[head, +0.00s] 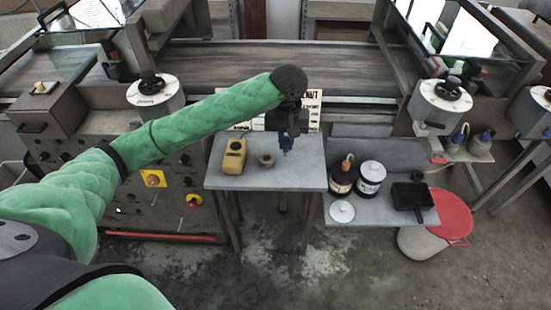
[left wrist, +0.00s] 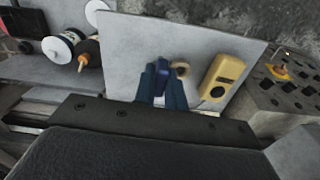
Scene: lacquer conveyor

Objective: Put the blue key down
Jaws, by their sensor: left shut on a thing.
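My left gripper (head: 286,143) is over the right part of a small grey table (head: 222,177) in the head view. It is shut on the blue key (left wrist: 161,76), which shows between the fingertips in the left wrist view. In the head view the key is small and mostly hidden by the gripper. I cannot tell whether the key touches the table top. My right gripper is not in view.
A yellow device (head: 234,156) and a small tan ring-shaped piece (head: 267,160) stand on the table, left of the gripper. A lower shelf at right holds jars (head: 370,178), a white lid (head: 342,211) and a black tray (head: 412,197). The table's front part is clear.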

